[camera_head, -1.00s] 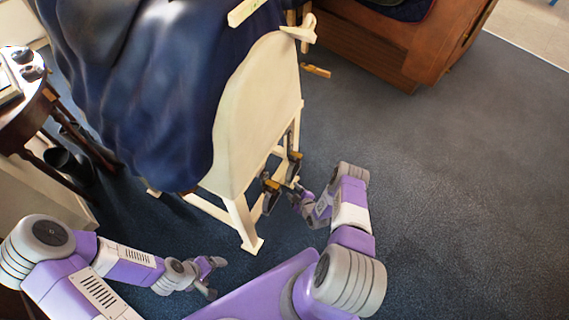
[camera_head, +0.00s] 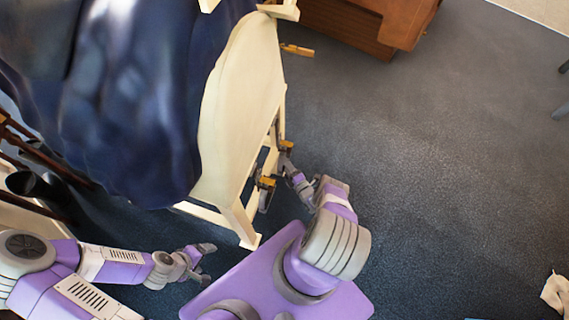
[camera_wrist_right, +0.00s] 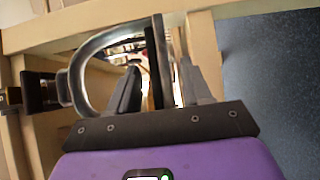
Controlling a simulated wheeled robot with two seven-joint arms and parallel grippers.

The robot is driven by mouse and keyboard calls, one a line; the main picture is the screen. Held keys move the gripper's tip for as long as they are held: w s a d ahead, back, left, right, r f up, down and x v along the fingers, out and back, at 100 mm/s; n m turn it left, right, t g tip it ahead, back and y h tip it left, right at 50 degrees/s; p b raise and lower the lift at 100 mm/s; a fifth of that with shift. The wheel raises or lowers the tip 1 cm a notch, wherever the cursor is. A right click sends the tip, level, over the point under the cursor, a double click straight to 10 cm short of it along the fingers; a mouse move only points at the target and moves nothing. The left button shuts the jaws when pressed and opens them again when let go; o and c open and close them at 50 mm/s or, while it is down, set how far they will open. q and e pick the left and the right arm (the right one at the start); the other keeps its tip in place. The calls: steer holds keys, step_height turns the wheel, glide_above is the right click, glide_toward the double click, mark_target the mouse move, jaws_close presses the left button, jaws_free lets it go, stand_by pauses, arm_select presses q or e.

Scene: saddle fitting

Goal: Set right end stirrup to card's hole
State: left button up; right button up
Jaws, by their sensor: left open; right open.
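Two dark stirrup-like pieces with yellow parts hang at the end of the cream wooden stand (camera_head: 245,110): a nearer one (camera_head: 263,198) and a farther one (camera_head: 285,147). My right gripper (camera_head: 287,165) is up against the farther one. In the right wrist view its open fingers (camera_wrist_right: 160,90) stand on both sides of a dark upright slab (camera_wrist_right: 157,60). A curved metal loop (camera_wrist_right: 78,75) passes close by the left finger. Whether the fingers touch the slab, I cannot tell. My left gripper (camera_head: 207,263) is open and empty above the floor. I cannot make out the card or its hole.
A blue draped cover (camera_head: 125,110) hangs over the stand. The stand's foot (camera_head: 248,241) is near my base. A wooden cabinet (camera_head: 365,25) stands at the back, and a dark table with thin legs at left. The carpet (camera_head: 450,150) at right is mostly clear.

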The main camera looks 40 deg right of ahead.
steer(key=shift+w+d, duration=0.1)
steer(key=shift+w, duration=0.85)
jaws_close()
